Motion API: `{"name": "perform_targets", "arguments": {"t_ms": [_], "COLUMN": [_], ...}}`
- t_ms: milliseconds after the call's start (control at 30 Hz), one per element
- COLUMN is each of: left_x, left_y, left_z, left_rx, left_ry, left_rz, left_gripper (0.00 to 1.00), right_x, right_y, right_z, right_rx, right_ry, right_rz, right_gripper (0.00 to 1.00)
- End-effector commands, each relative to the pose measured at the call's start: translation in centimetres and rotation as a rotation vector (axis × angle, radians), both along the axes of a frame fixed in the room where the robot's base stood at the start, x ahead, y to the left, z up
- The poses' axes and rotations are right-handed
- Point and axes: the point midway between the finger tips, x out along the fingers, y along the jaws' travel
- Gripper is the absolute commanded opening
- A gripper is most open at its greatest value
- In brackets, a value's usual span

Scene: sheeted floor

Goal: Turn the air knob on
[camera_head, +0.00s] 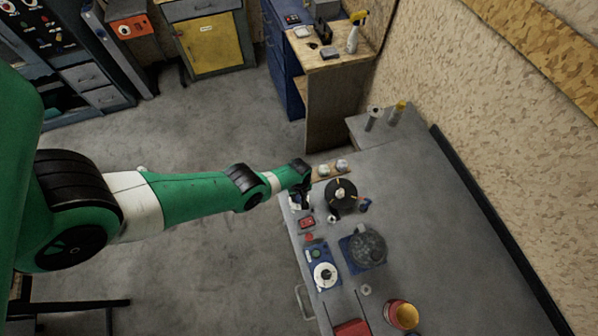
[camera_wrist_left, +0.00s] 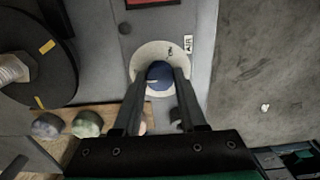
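The blue air knob (camera_wrist_left: 159,76) sits on a round white plate (camera_wrist_left: 145,57) marked "ON", beside an "AIR" label (camera_wrist_left: 188,44), in the left wrist view. A light mark shows on the knob's lower left. My left gripper (camera_wrist_left: 160,82) has its two fingers apart, one on each side of the knob; I cannot tell whether they touch it. In the head view my left gripper (camera_head: 302,200) points down at the bench's left edge and hides most of the knob. My right gripper is not in view.
Two round knobs (camera_head: 333,168) stand near the gripper. The bench's right side is clear.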

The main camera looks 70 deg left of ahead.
Motion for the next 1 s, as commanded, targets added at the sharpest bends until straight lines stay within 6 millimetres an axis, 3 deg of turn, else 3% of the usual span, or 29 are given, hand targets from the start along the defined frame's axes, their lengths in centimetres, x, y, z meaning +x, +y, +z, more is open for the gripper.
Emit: {"name": "perform_targets", "arguments": {"t_ms": [33, 133, 567, 1000], "left_x": [0.0, 0.0, -0.01, -0.01], "left_y": [0.0, 0.0, 0.0, -0.01], "left_z": [0.0, -0.01, -0.02, -0.03], "left_rx": [0.0, 0.0, 0.0, 0.0], "left_ry": [0.0, 0.0, 0.0, 0.0], "left_rz": [0.0, 0.0, -0.048, -0.363], "left_gripper": [0.17, 0.0, 0.0, 0.0], "right_x": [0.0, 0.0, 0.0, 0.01], "right_y": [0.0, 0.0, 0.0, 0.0], "right_z": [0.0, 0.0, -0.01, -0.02], "right_rx": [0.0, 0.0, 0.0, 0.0], "right_ry": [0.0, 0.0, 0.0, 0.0], "right_rz": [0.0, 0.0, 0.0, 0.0], "right_gripper": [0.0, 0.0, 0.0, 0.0]}}
